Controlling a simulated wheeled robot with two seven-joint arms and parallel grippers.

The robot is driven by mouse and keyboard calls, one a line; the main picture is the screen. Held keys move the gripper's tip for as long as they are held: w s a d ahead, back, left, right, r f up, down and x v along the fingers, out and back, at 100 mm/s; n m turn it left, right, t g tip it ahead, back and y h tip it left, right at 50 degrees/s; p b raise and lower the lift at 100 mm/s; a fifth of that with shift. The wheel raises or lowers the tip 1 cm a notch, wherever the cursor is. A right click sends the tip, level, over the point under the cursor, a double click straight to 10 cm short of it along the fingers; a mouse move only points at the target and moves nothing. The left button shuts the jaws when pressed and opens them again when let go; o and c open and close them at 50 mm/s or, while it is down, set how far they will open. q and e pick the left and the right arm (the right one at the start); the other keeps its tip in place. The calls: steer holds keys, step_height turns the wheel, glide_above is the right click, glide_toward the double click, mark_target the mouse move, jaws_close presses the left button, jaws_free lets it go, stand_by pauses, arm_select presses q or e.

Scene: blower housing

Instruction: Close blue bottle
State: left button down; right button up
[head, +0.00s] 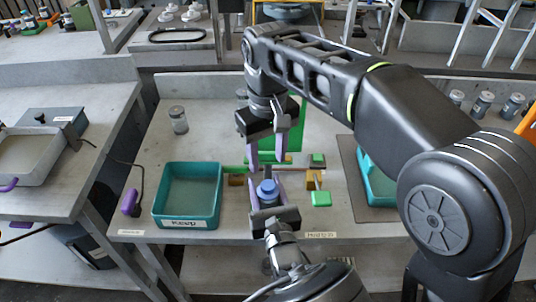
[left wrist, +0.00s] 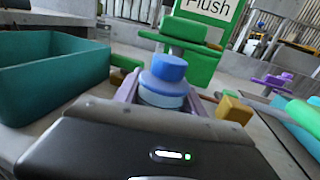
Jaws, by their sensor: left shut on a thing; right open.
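The blue bottle (head: 267,192) stands upright near the front middle of the table. Its blue top (left wrist: 168,68) sits on a wider blue shoulder above a paler body in the left wrist view. I cannot tell whether the top is fully seated. My left gripper (head: 268,186) comes from the front edge and is shut on the bottle, a purple finger on each side. Its fingers show partly in the left wrist view (left wrist: 162,92). My right gripper (head: 266,162) points down just above and behind the bottle, open, its purple fingers apart and empty.
A teal tray (head: 188,222) labelled "Keep" stands left of the bottle. Green and yellow blocks (head: 321,199) lie to the right, with a second teal tray (head: 376,190) beyond. A green "Flush" sign (left wrist: 208,12) stands behind. A grey jar (head: 178,120) is at back left.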

mark_target(268, 184)
steer(key=n, duration=0.7)
steer(key=shift+s+n, duration=0.1)
steer(key=shift+n, duration=0.2)
steer(key=shift+f, duration=4)
steer(key=shift+c, duration=0.3)
jaws_close()
